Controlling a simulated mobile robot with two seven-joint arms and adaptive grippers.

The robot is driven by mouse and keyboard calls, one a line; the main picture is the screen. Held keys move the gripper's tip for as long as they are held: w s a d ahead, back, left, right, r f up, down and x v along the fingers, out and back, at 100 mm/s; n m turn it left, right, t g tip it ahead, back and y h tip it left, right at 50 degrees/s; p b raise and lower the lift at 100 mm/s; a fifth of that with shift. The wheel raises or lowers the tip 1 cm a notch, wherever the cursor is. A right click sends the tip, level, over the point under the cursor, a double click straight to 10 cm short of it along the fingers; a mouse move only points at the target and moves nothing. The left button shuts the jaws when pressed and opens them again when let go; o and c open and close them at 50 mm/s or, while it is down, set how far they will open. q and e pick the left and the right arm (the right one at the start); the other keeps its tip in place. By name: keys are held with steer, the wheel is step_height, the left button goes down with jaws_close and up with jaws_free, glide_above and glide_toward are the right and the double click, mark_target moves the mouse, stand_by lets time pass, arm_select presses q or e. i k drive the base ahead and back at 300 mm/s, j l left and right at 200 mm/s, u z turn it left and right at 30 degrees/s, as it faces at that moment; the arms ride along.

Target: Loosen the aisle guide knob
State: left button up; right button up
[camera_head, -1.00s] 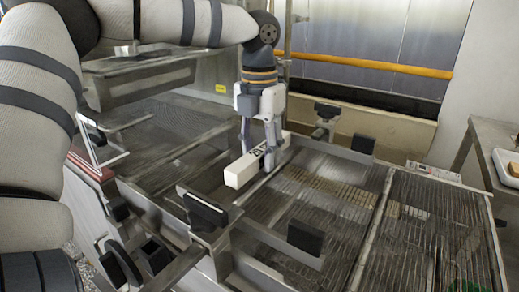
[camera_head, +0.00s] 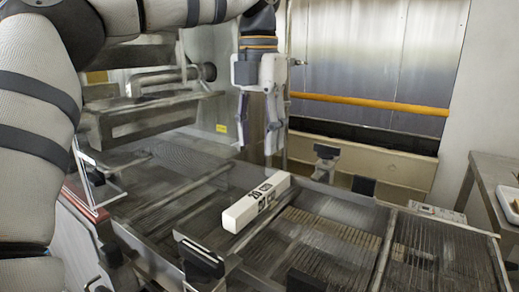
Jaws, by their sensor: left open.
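Several black knobs or pads sit on the metal guides: one at the front (camera_head: 203,260), one at the back (camera_head: 327,152) and one at the back right (camera_head: 363,186). I cannot tell which is the aisle guide knob. A white block (camera_head: 257,205) with dark numbers on it lies across the guide rails over the mesh. My left gripper (camera_head: 257,146) is open and empty, pointing down above and behind the block, apart from it. My right gripper is not in view.
The wire mesh belt (camera_head: 335,222) spreads to the right of the block. A yellow-orange bar (camera_head: 370,102) runs along the back wall. A side table (camera_head: 490,170) with a white tray (camera_head: 503,192) stands at the right edge. Metal rails and brackets crowd the left.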

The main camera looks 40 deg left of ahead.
mark_target(200, 266)
steer(key=k, duration=1.5)
